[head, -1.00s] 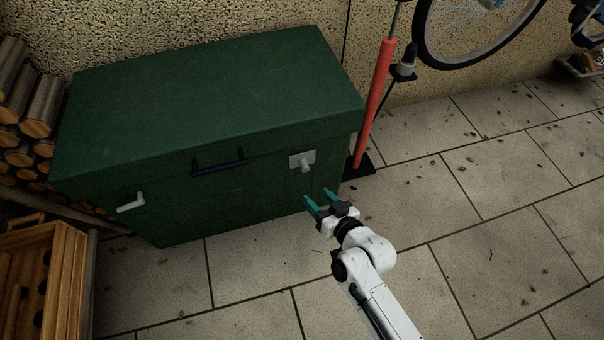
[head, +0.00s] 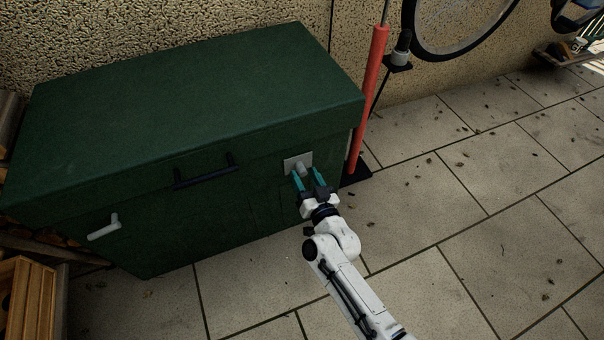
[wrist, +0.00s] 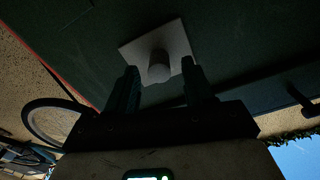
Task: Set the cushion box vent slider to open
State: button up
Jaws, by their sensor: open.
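The cushion box (head: 190,105) is a dark green chest against the wall. On the right of its front is the vent slider, a light grey square plate (head: 291,161) with a round grey knob (head: 301,168). The knob also shows in the wrist view (wrist: 159,68), on its pale plate (wrist: 179,39). My gripper (head: 306,174) is open, with its teal fingers pointing at the knob. In the wrist view the fingers (wrist: 158,84) lie left and right of the knob. I cannot tell whether either finger touches it.
A dark bar handle (head: 207,172) and a light grey lever (head: 104,228) are on the box front, left of the slider. A red post (head: 368,95) stands just right of the box, with a bicycle wheel (head: 463,48) behind.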

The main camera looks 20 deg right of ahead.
jog(key=shift+w+b, duration=0.3)
jog(key=shift+w, duration=1)
jog(key=shift+c, duration=0.2)
grip_shut()
